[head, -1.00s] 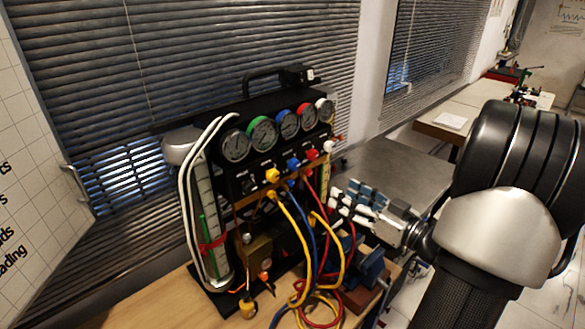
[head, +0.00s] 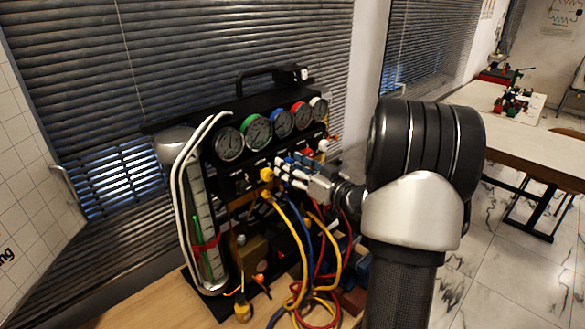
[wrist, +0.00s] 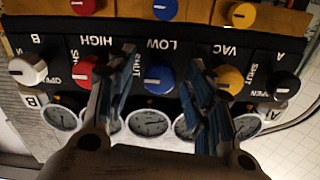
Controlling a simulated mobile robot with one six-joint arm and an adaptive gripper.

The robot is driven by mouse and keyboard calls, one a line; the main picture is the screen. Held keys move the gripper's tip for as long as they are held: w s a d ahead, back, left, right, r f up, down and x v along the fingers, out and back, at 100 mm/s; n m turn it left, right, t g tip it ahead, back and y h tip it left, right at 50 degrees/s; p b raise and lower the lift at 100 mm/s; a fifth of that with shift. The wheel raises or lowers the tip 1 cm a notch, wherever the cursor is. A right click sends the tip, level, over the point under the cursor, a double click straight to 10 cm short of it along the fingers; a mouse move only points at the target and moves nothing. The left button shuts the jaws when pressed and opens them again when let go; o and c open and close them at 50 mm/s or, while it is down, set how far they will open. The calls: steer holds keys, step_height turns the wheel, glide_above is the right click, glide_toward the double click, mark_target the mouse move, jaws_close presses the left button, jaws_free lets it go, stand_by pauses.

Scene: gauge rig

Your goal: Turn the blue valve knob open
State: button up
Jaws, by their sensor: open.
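The blue valve knob (wrist: 160,78), labelled LOW, is near the middle of the wrist view, which shows the panel upside down. A white mark lies on the left part of its face, and the word SHUT is printed to its left. My gripper (wrist: 160,62) is open, with one finger on each side of the blue knob and gaps showing between them and it. I cannot tell how far the fingertips are from the panel. In the head view my gripper (head: 290,172) is in front of the panel's knob row and covers the blue knob.
A red knob (wrist: 86,72) and a yellow knob (wrist: 229,79) flank the blue one, close outside my fingers. White (wrist: 27,70) and black (wrist: 285,85) knobs are at the ends. Gauges (head: 283,123) sit above. Yellow hoses (head: 296,235) and others hang below the panel.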

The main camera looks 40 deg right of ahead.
steer(key=shift+c, duration=0.6)
steer(key=c, duration=1)
